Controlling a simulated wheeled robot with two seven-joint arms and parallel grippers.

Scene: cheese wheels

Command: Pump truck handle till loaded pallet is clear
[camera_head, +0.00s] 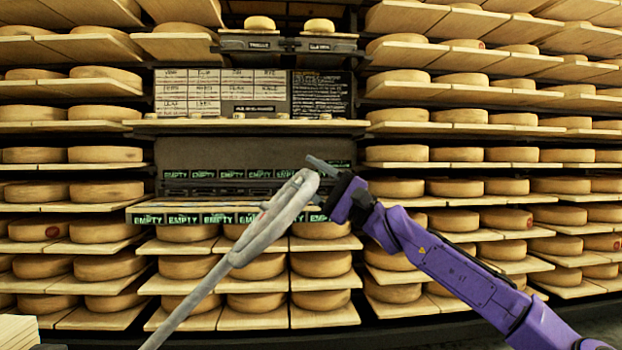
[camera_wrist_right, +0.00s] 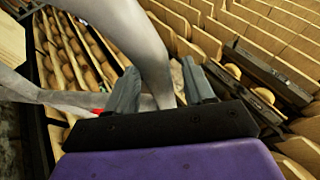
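The truck handle (camera_head: 275,222) is a grey loop on a long shaft that rises from the bottom left in the head view. The handle's thick grey bar (camera_wrist_right: 138,35) also fills the upper left of the right wrist view. My right gripper (camera_head: 326,172) is at the loop's upper end. In the wrist view its two fingers (camera_wrist_right: 160,82) stand apart around the bar, with a narrow gap showing on the right side. No firm grip is visible. The truck body and the loaded pallet cannot be made out. My left gripper is not in view.
Tall shelves of cheese wheels (camera_head: 455,188) stand ahead and to both sides. A dark middle bay (camera_head: 230,152) has "EMPTY" labels and a chart board (camera_head: 222,92) above. Pale stacked boards (camera_head: 18,331) show at the bottom left. Dark floor (camera_head: 590,332) shows at the lower right.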

